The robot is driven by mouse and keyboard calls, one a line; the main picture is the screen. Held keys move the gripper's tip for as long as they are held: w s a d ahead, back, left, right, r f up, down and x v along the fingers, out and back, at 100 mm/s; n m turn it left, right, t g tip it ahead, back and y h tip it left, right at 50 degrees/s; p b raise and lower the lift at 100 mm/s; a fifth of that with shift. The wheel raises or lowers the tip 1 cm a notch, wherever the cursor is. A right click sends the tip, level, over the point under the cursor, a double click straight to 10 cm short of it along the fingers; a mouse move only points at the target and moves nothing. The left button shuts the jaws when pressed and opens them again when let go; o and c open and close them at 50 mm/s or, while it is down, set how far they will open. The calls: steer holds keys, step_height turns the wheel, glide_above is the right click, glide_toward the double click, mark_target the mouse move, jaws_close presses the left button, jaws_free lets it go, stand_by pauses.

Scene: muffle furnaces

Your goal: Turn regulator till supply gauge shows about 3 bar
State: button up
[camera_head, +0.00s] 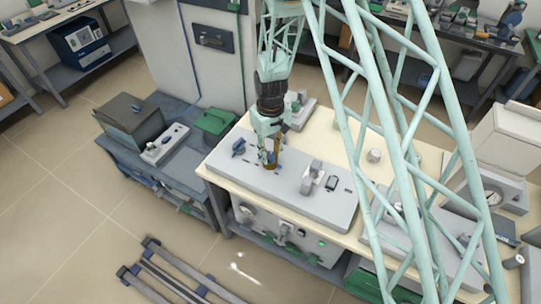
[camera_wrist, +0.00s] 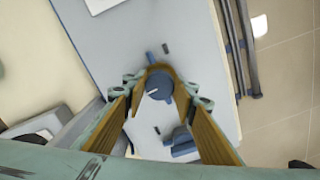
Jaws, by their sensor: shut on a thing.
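My gripper (camera_head: 270,162) points down over the grey panel (camera_head: 300,208) on the cream-topped bench. In the wrist view, its brown-padded fingers (camera_wrist: 160,80) are closed around a round blue-grey regulator knob (camera_wrist: 159,86) with a pale mark line on its top. In the head view the fingers mostly hide this knob.
A blue lever-like fitting (camera_head: 238,147) stands on the panel left of my gripper, and a grey block (camera_head: 312,178) to its right. A lower blue-grey bench (camera_head: 176,158) adjoins at left. The floor in front at left holds a metal rail frame (camera_head: 175,278).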

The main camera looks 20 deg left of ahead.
mark_target(270, 156)
steer(key=o, duration=0.9)
steer(key=shift+c, duration=0.2)
steer(key=shift+r, duration=0.2)
step_height(270, 156, up, 12)
steer(key=shift+f, duration=0.15)
stand_by(0.5)
